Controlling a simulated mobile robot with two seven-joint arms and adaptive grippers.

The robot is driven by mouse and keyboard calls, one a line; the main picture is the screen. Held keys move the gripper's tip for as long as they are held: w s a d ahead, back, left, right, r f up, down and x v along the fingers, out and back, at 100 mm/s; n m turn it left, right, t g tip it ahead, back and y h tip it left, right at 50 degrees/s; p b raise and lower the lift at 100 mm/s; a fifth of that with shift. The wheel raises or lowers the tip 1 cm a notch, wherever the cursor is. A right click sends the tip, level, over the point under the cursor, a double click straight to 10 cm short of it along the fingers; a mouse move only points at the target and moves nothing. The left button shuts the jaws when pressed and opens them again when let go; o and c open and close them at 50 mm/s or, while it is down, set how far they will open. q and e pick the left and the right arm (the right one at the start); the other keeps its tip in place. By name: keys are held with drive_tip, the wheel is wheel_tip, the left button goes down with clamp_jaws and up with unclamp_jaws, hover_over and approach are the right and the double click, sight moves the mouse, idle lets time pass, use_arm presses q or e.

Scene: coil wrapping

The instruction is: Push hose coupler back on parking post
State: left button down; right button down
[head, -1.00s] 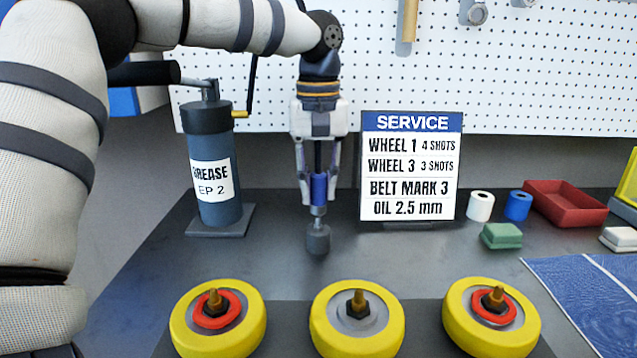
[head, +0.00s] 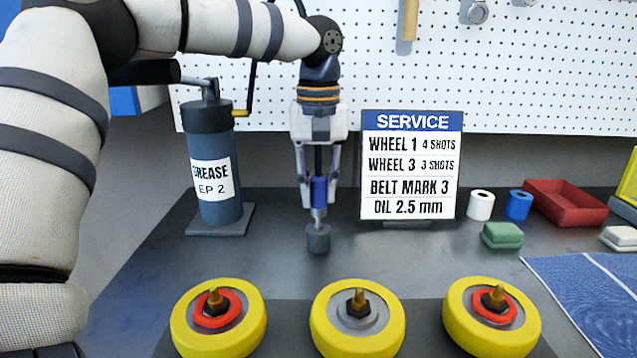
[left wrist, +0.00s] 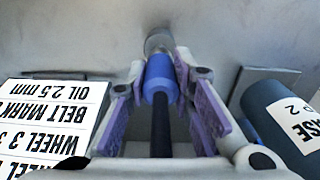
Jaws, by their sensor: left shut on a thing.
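My left gripper (head: 319,193) hangs straight down over the bench, shut on the blue hose coupler (head: 319,186). The coupler is upright, with a metal tip at its lower end. The tip meets the top of the short dark grey parking post (head: 318,240); how far it sits on the post I cannot tell. In the left wrist view the purple finger pads lie on both sides of the coupler (left wrist: 159,78), with the black hose running back between the fingers. The post (left wrist: 158,42) shows beyond the coupler, in line with it. My right gripper is not in view.
A grease pump (head: 213,165) stands left of my gripper and a service sign (head: 411,165) stands close on its right. Three yellow wheels (head: 358,318) with brass fittings line the front. Small blocks, rolls and a red tray (head: 565,203) are at the right.

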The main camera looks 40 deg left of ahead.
use_arm(q)
drive_tip(key=shift+f, duration=0.95)
drive_tip(key=c, duration=1.3)
unclamp_jaws()
